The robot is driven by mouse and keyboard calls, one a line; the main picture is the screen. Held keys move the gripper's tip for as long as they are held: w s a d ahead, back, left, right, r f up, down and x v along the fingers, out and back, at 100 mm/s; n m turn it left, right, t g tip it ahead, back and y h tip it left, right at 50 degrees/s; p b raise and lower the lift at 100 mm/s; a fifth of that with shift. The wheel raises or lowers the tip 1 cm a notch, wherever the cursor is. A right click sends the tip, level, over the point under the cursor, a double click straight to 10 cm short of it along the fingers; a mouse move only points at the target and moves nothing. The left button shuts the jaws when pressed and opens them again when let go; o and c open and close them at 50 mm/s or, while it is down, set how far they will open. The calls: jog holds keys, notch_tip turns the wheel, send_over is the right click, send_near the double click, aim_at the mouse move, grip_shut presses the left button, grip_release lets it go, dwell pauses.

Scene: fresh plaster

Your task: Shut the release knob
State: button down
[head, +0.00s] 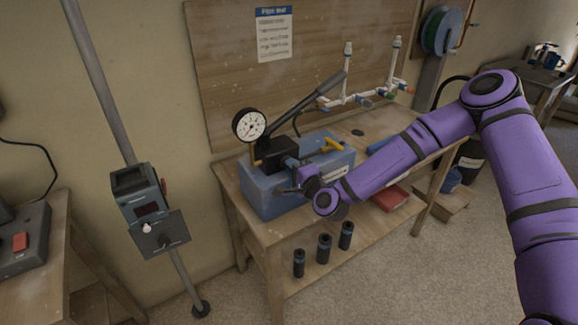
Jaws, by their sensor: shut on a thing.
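The test pump is a blue box-shaped tank (262,196) on the wooden bench, with a black pump block (277,152), a long dark lever (305,105) and a round white gauge (249,125). My gripper (293,184) is at the near front side of the pump, below the black block. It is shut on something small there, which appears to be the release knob. The fingers and wrist hide the knob, so I cannot see how far it is turned. A yellow handle (333,146) shows on the pump's right.
The wooden bench (232,188) has a blue item (383,146) on its right and white pipework (360,98) behind. Several black cylinders (323,248) and a red case (390,198) are on the lower shelf. A post-mounted device (139,190) stands left.

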jog(key=m, duration=0.4)
jog(key=shift+f, duration=0.1)
jog(key=m, duration=0.3)
jog(key=shift+m, duration=0.4)
jog(key=m, duration=0.6)
jog(key=shift+m, duration=1)
jog(key=shift+m, duration=1.2)
jog(key=c, duration=1.1)
grip_release()
